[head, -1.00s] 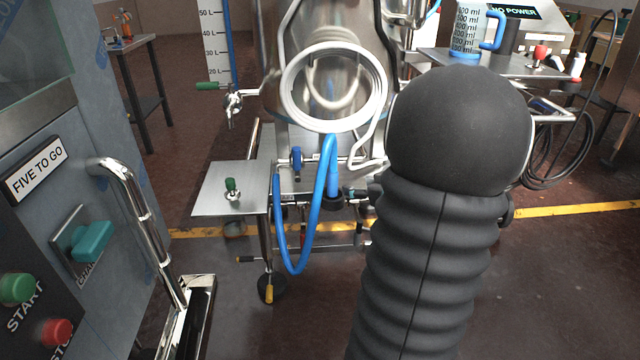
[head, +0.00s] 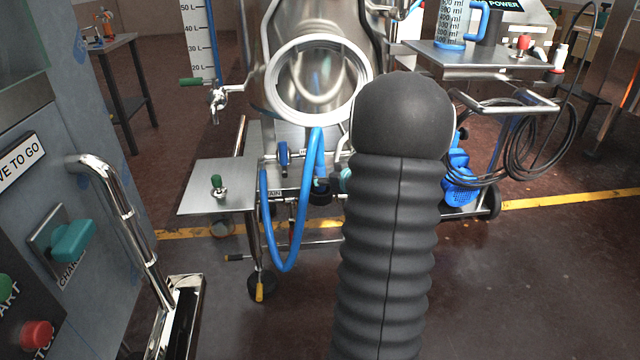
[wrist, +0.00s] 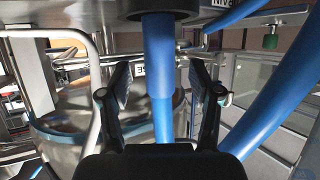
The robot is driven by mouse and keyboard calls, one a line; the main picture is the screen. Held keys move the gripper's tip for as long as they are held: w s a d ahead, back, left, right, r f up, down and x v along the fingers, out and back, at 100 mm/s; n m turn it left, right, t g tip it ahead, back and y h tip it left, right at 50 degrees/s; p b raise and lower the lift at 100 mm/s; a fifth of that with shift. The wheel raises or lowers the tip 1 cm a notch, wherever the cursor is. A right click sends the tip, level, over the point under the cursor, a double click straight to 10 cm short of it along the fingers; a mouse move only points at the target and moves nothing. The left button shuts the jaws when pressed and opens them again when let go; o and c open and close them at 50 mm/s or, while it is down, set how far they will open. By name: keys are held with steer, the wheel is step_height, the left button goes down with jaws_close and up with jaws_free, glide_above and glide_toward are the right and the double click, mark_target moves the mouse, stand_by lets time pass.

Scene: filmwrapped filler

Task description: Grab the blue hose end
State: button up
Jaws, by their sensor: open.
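The blue hose (head: 287,265) hangs in a loop in front of the steel machine in the head view. In the wrist view the hose end (wrist: 158,50) is a thicker blue sleeve meeting the black ring (wrist: 160,10). My gripper (wrist: 160,88) is open, with one finger on each side of the blue hose. Gaps show between the hose and both fingers. Another stretch of the hose (wrist: 272,100) passes outside the right finger. In the head view my arm hides most of the gripper.
A steel side shelf (head: 210,187) with a green-knobbed valve sits left of the hose. A blue-handled valve (head: 283,155) is close beside it. A grey cabinet with a chrome handle (head: 120,215) stands at the left. Open floor lies at the lower right.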

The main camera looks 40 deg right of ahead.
steer(key=x, duration=0.2)
steer(key=shift+w+f, duration=0.1)
steer(key=shift+w, duration=0.15)
jaws_close()
